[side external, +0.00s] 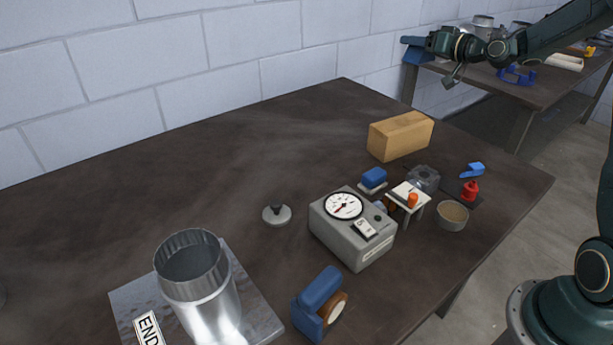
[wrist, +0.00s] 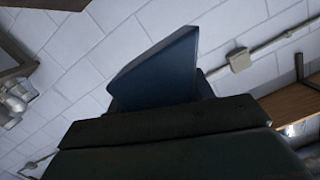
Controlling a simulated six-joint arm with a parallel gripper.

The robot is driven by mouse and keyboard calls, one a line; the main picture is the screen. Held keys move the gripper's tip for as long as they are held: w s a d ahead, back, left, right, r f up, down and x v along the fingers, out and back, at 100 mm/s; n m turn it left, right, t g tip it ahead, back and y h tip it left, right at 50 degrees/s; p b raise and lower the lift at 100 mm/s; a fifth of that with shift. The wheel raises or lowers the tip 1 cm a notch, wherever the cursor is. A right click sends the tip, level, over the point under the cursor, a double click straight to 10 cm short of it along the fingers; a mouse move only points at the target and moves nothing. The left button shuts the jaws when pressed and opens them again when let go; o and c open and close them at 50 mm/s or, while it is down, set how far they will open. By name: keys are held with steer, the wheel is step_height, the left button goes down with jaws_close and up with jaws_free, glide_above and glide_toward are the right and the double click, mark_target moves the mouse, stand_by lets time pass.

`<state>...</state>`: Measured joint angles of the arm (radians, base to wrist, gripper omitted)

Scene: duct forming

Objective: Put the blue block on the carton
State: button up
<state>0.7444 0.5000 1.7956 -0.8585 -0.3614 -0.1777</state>
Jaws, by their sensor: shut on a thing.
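My gripper (side external: 428,46) is high at the upper right in the side external view, up and to the right of the carton in the picture. It is shut on the blue block (side external: 414,53), which sticks out to the left of the jaws. In the wrist view the blue block (wrist: 165,70) shows as a dark blue slanted shape above the dark jaw edge (wrist: 165,118). Its lower part is hidden there. The carton (side external: 398,138) is a plain tan box lying on the dark table at the back right. Its top looks bare.
A metal duct (side external: 200,280) stands at the front left. The table's back left (side external: 200,180) is clear.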

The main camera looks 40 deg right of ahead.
stand_by(0.3)
steer(key=shift+w+d+r, duration=0.2)
steer(key=shift+w+d, duration=1.3)
glide_above(401, 119)
step_height(401, 119, down, 16)
steer(key=shift+d+r, duration=0.1)
steer(key=shift+r, duration=0.05)
steer(key=shift+f, duration=2.15)
steer(key=o, duration=1.3)
steer(key=shift+f, duration=0.2)
